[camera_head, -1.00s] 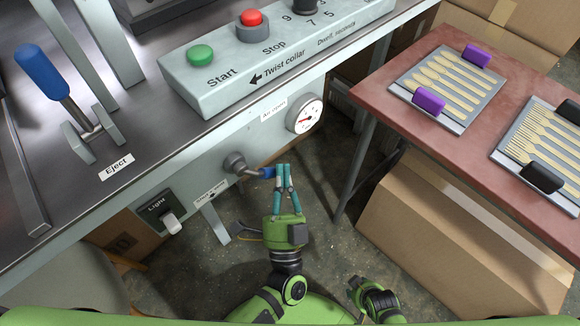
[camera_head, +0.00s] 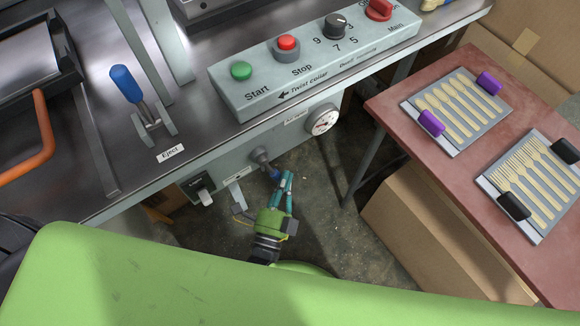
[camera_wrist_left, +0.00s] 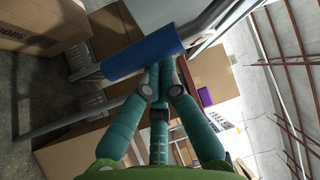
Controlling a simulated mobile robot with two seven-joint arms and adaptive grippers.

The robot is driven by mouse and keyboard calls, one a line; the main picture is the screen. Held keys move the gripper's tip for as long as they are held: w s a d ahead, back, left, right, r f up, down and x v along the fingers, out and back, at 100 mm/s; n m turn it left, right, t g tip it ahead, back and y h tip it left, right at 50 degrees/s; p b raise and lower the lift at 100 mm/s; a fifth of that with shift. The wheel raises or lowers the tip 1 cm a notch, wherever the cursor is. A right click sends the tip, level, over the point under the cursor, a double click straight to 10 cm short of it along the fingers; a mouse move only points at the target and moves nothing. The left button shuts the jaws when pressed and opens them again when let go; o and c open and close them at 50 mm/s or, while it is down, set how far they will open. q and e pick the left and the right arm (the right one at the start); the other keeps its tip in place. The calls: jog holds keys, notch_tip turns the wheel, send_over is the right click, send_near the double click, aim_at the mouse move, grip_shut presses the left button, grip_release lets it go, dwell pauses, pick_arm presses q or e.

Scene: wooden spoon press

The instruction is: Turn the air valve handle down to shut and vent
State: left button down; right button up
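The air valve (camera_head: 262,157) sits on the press's front panel. Its blue handle (camera_head: 276,175) slants down and right from the hub. In the left wrist view the handle (camera_wrist_left: 145,57) is a blue cylinder crossing at the fingertips. My left gripper (camera_head: 286,179) is at the handle's end, on its right side. Its fingers (camera_wrist_left: 161,72) are drawn together, with the tips at the handle's edge and seemingly touching it; the handle does not appear clasped between them. My right gripper is out of view.
A pressure gauge (camera_head: 322,119) is up and right of the valve. A red table (camera_head: 440,183) with cutlery trays stands at right. My green body covers the bottom.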

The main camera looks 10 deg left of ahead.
pick_arm(q)
jog(key=m+g+p, duration=0.1)
jog(key=p, duration=0.1)
jog(key=s+a+m+g+p, duration=0.1)
jog(key=p, duration=0.2)
jog(key=shift+s+a+f, duration=0.15)
jog(key=shift+a+f, duration=0.1)
jog(key=shift+a, duration=0.05)
jog(key=shift+f, duration=0.1)
